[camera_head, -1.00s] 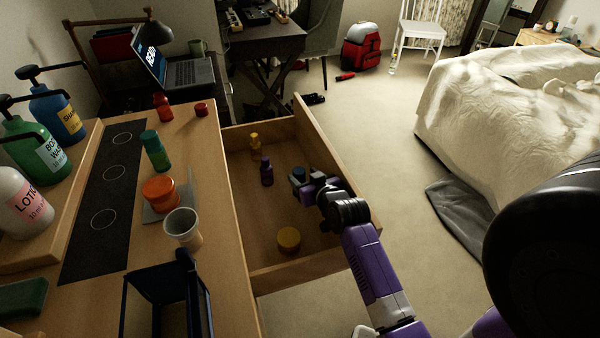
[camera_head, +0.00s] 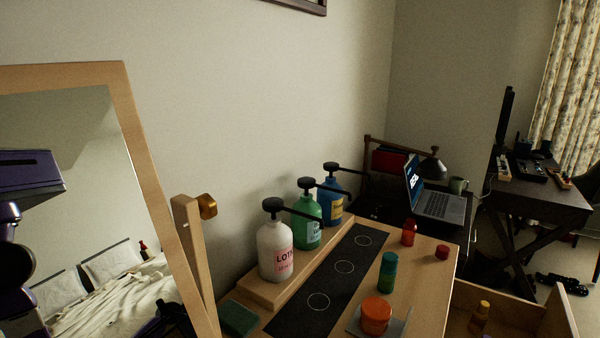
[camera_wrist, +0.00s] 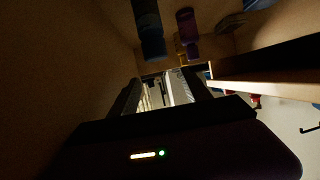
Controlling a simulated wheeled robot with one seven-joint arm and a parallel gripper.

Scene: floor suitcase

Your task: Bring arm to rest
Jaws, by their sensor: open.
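My gripper (camera_wrist: 165,88) shows only in the wrist view, dark and dim. Its two fingers are apart, and I see no object held between them. A dark blue bottle (camera_wrist: 148,28) and a purple bottle (camera_wrist: 187,27) are beyond the fingertips, apart from them, in what looks like the open drawer. The drawer (camera_head: 510,309) shows only in part at the lower right of the head view, with a yellow bottle (camera_head: 479,318) in it.
The dresser top (camera_head: 420,270) bears a lotion bottle (camera_head: 275,250), a green pump bottle (camera_head: 308,233), a blue pump bottle (camera_head: 333,207), an orange jar (camera_head: 376,315) and a teal bottle (camera_head: 388,272). A mirror (camera_head: 140,150) stands at left. A laptop (camera_head: 440,205) sits behind.

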